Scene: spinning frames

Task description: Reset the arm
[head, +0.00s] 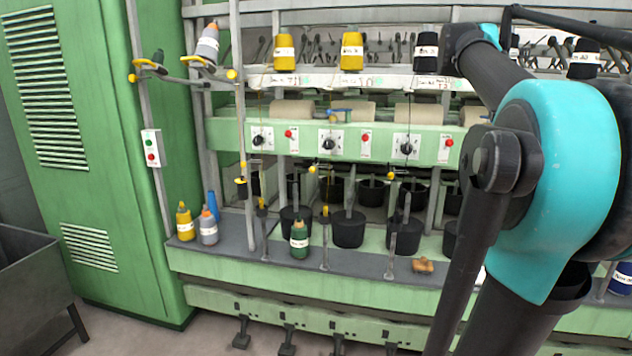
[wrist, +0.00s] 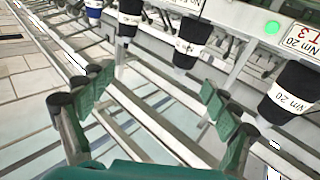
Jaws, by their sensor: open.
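My gripper (wrist: 157,92) shows in the wrist view with its two green-padded fingers spread wide apart. Nothing is between them. Beyond the fingertips are dark bobbins with white labels, one at the top centre (wrist: 188,42) and one at the right edge (wrist: 290,92); neither touches the fingers. In the head view my teal and black arm fills the right side, raised in front of the spinning frame (head: 380,136). I cannot make out the gripper in that view.
A green cabinet (head: 90,150) and a grey bin (head: 30,268) stand at left.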

